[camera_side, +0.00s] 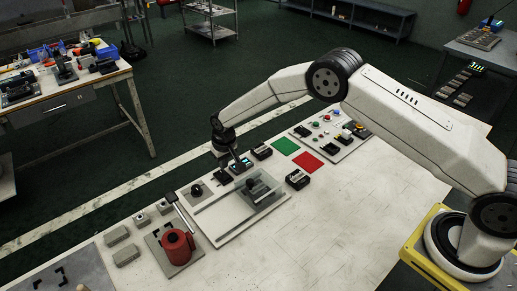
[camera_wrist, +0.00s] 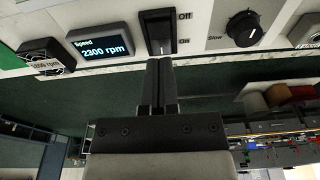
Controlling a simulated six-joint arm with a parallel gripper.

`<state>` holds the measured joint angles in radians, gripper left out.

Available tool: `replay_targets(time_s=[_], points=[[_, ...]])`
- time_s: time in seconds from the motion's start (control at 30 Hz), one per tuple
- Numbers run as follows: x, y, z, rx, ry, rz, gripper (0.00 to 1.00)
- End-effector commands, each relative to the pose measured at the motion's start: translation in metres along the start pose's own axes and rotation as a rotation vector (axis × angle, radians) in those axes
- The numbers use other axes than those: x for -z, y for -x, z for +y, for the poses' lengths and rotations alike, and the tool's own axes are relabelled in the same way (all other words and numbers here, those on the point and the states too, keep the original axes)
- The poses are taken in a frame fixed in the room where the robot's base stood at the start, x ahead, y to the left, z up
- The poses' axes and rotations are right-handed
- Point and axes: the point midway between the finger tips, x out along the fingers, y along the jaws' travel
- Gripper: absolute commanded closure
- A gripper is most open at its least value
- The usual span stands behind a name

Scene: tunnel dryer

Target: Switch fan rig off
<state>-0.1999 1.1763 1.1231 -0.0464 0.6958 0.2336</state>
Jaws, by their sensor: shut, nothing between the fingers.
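The fan rig panel (camera_side: 213,233) lies on the bench under my gripper. In the wrist view a black rocker switch (camera_wrist: 159,28) has "Off" at its upper end and "On" at its lower end; which way it is tipped is unclear. My gripper (camera_wrist: 159,62) is shut and empty, its fingertips near the "On" end; contact cannot be told. In the side view my gripper (camera_side: 234,156) points down at the panel's far edge. The lit display (camera_wrist: 102,43) reads "Speed 2300 rpm". A black knob (camera_wrist: 243,28) marked "Slow" sits right of the switch.
A clear shield (camera_side: 262,200) stands on the panel near the switch. A small black box with an rpm label (camera_wrist: 45,58) is beside the display. The front right is clear.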

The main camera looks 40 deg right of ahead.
Motion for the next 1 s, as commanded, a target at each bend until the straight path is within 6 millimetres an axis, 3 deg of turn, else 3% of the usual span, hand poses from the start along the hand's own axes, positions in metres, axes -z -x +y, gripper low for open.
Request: replay_targets(time_s=[0.5,1.0], points=[[0.004,0.028,0.0,0.0,0.0,0.0,1.0],[0.004,0.032,0.001,0.0,0.0,0.001,1.0]])
